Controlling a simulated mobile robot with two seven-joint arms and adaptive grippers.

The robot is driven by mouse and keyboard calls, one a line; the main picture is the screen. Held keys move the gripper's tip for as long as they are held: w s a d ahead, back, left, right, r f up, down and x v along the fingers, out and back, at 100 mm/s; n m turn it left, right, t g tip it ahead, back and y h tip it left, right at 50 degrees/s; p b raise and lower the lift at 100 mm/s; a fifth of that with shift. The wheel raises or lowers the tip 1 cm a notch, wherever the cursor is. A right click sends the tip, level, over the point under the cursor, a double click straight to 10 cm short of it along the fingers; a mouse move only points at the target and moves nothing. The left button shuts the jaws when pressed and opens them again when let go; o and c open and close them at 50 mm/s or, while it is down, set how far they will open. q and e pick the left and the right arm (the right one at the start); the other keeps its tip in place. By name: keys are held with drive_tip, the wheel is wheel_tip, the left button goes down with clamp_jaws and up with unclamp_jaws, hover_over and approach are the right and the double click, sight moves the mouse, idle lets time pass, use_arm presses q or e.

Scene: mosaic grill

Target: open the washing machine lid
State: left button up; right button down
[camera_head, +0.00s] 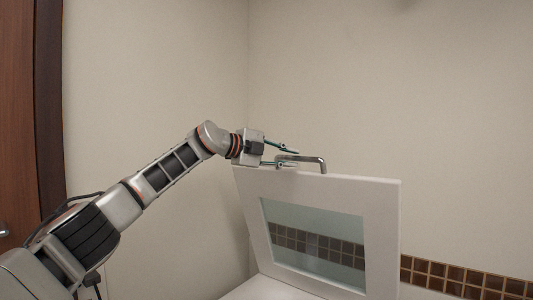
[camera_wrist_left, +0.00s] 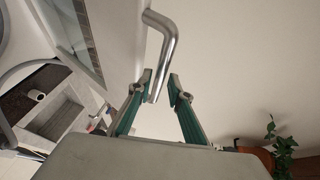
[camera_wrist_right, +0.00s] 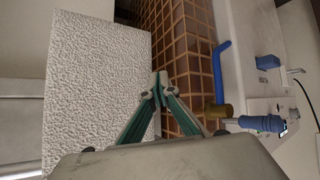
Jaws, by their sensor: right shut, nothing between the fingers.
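The white washing machine lid (camera_head: 380,230) stands raised and nearly upright in the head view, with a glass window (camera_head: 315,235) in it. A metal bar handle (camera_head: 310,159) sits along its top edge and also shows in the left wrist view (camera_wrist_left: 165,45). My left gripper (camera_head: 285,157) is at the handle's left end. Its fingers (camera_wrist_left: 160,88) are apart, with the handle's end between their tips and a small gap beside it. My right gripper shows only in the right wrist view (camera_wrist_right: 160,84), with its fingertips together and nothing between them.
Brown tiles (camera_wrist_right: 185,60), a textured white panel (camera_wrist_right: 90,90) and blue pipe fittings (camera_wrist_right: 220,70) lie around my right gripper. A plant (camera_wrist_left: 282,150) shows in the left wrist view. The wall above the lid is bare.

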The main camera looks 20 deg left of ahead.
use_arm(q)
drive_tip(key=v, duration=0.8)
drive_tip(key=shift+s+a+r, duration=0.15)
drive_tip(key=shift+s+a, duration=0.05)
drive_tip(key=shift+s, duration=0.1)
